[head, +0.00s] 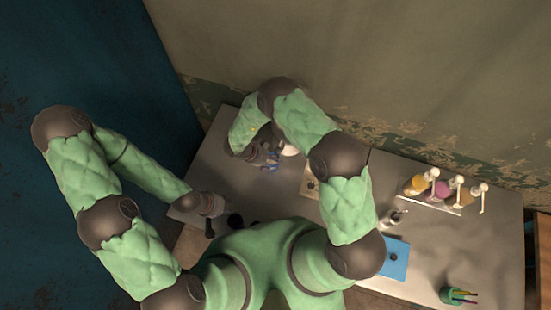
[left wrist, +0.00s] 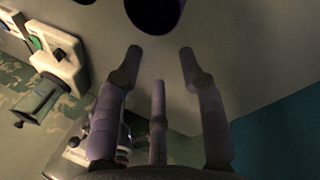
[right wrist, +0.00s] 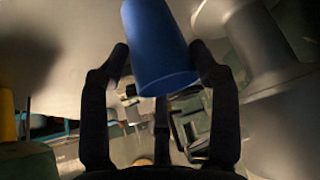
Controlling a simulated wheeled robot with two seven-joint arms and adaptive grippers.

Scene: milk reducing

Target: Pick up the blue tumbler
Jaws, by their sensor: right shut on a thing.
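The blue tumbler (right wrist: 160,45) is between the fingers of my right gripper (right wrist: 160,58) in the right wrist view, which is shut on it. The tumbler looks tilted there, with its upper end cut off by the frame edge. In the head view a small blue patch of it (head: 271,167) shows beside my right gripper (head: 262,156), over the left part of the table. My left gripper (left wrist: 160,60) has its fingers spread with nothing between them. In the head view it is low at the table's left front, partly dark.
A dark round object (left wrist: 152,10) is just beyond my left fingertips. The grey table (head: 440,240) holds a rack of coloured bottles (head: 440,188), a small metal jug (head: 394,218), a blue mat (head: 396,262) and a green pen cup (head: 455,296) at right. A wall stands behind.

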